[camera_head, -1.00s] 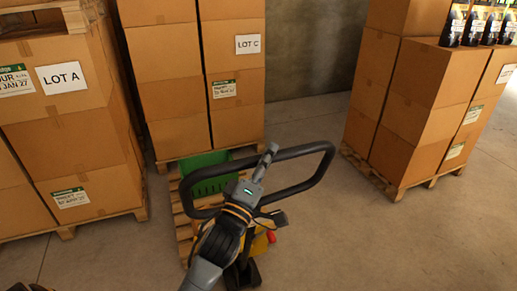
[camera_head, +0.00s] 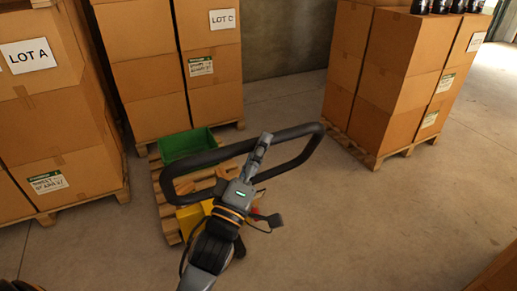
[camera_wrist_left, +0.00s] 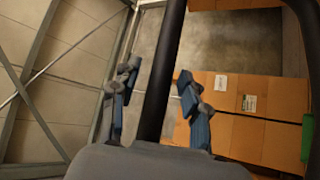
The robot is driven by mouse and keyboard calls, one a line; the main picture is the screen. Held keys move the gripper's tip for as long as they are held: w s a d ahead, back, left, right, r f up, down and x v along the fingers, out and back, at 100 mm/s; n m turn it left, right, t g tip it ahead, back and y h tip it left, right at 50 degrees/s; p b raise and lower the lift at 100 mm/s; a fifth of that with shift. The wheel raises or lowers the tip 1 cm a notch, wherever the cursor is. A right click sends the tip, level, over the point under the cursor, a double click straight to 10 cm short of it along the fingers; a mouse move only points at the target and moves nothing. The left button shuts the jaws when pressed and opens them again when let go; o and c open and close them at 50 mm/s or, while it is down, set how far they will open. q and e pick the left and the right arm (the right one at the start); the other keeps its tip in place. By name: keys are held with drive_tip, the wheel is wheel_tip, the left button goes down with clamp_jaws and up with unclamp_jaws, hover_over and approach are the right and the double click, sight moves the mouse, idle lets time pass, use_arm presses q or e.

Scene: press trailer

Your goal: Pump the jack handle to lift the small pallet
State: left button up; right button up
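The black loop jack handle (camera_head: 312,150) stands up in the middle of the head view. My left gripper (camera_head: 263,147) is at the handle, its fingers pointing up and away across the loop. In the left wrist view, the fingers of that gripper (camera_wrist_left: 158,85) stand on either side of a black bar of the handle (camera_wrist_left: 163,75). Gaps show beside the bar, so the gripper looks open around it. The small wooden pallet (camera_head: 167,212) is behind the handle, with a green crate (camera_head: 188,143) on it. My gripper and arm hide most of the jack. My right gripper is not in view.
Carton stacks on pallets stand at the left (camera_head: 70,130), behind the small pallet (camera_head: 150,70) and at the right (camera_head: 395,90). A yellow object (camera_head: 188,220) is beside my left wrist. The concrete floor (camera_head: 370,225) at the right is clear.

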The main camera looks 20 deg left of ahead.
use_arm(q)
drive_tip(key=v, duration=1.2)
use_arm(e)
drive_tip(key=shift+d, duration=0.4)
